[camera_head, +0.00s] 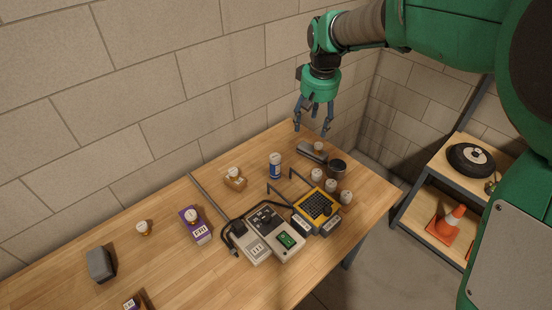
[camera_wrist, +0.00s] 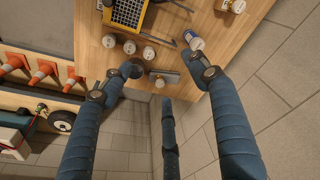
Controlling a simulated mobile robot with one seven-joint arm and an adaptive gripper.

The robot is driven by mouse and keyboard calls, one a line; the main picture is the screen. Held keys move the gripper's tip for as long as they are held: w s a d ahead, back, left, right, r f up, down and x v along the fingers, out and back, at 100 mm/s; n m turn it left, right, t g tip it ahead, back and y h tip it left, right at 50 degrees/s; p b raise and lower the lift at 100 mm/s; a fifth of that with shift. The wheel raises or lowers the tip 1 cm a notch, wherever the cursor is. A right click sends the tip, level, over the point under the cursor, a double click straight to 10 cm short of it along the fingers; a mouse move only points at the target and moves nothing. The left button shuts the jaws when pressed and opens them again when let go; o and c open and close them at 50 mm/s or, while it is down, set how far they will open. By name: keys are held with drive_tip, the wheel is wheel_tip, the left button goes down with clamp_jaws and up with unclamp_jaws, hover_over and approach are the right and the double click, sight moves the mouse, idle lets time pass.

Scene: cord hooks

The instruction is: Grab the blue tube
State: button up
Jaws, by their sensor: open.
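The blue tube (camera_head: 275,165) is a small blue and white cylinder. It stands upright on the wooden table (camera_head: 165,262) toward the wall side, left of a dark cup (camera_head: 336,168). It also shows in the wrist view (camera_wrist: 194,41), close beside the tip of the right-hand finger, which overlaps it in the picture. My gripper (camera_head: 312,130) is open and empty, with its fingers pointing down above the far end of the table. It is up and to the right of the blue tube, apart from it. The wrist view shows the fingers spread wide (camera_wrist: 155,66).
Several white-topped jars (camera_head: 317,175) stand near the cup. A yellow keypad device (camera_head: 318,207) and grey boxes (camera_head: 268,232) with a cord lie in front, with thin hooks behind. A purple box (camera_head: 195,224) is left. The wall (camera_head: 150,90) runs behind; a shelf stands right.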

drive_tip(key=w+a+f, duration=0.5)
drive_tip(key=w+f, duration=0.2)
drive_tip(key=n+g+p, duration=0.1)
drive_tip(key=n+g, duration=0.1)
hover_over(275, 156)
wheel_tip(275, 156, down, 12)
drive_tip(key=shift+s+r, duration=0.1)
drive_tip(key=shift+f, duration=4.25)
drive_tip(key=shift+f+b, duration=0.4)
drive_tip(key=shift+f, duration=2.25)
